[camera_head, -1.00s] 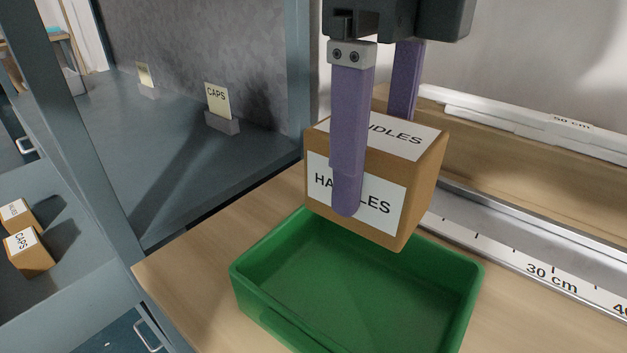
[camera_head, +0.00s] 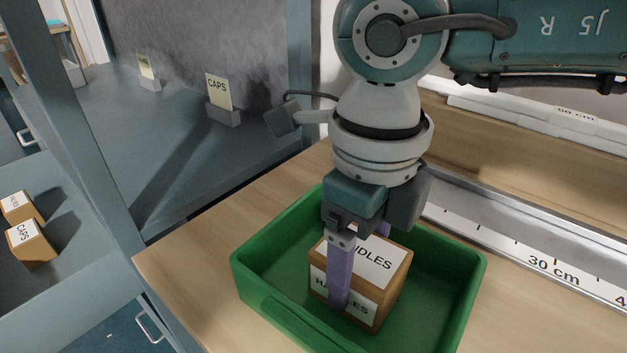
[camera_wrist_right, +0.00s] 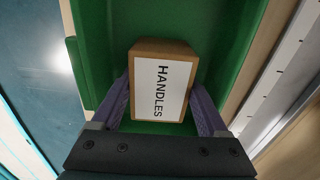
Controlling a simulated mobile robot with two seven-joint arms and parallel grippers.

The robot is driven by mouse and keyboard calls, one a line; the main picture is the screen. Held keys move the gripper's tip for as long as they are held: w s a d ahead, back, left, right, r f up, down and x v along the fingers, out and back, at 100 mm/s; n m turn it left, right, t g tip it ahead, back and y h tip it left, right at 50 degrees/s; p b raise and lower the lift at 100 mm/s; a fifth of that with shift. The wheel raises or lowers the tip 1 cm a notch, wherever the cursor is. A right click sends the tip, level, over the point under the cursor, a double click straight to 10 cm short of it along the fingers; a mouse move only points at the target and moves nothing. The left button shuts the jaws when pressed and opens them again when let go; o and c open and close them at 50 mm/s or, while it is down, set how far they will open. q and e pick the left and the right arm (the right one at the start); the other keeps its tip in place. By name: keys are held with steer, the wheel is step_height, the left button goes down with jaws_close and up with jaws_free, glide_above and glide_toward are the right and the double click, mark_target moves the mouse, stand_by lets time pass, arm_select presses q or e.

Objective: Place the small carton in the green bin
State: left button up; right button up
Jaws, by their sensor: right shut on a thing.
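The small carton (camera_head: 385,283), brown with white HANDLES labels, is inside the green bin (camera_head: 262,262), within its walls. It also shows in the right wrist view (camera_wrist_right: 160,85), with green bin wall (camera_wrist_right: 232,60) around it. My right gripper (camera_head: 350,285) comes down from above and is shut on the carton, one purple finger on each side. The far finger is mostly hidden behind the carton. I cannot tell whether the carton's underside touches the bin floor. My left gripper is not in view.
The bin stands on a wooden bench (camera_head: 205,262). A metal rail with a centimetre scale (camera_head: 510,255) runs to its right. A grey shelf (camera_head: 165,175) with a CAPS card (camera_head: 218,92) is at the left. Two small cartons, one marked CAPS (camera_head: 30,245), lie on a lower shelf.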

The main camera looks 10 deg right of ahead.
mark_target(361, 251)
steer(key=shift+f, duration=0.1)
steer(key=shift+f, duration=0.15)
steer(key=o, duration=1.6)
steer(key=shift+c, duration=0.2)
step_height(361, 251, up, 13)
steer(key=shift+f, duration=0.2)
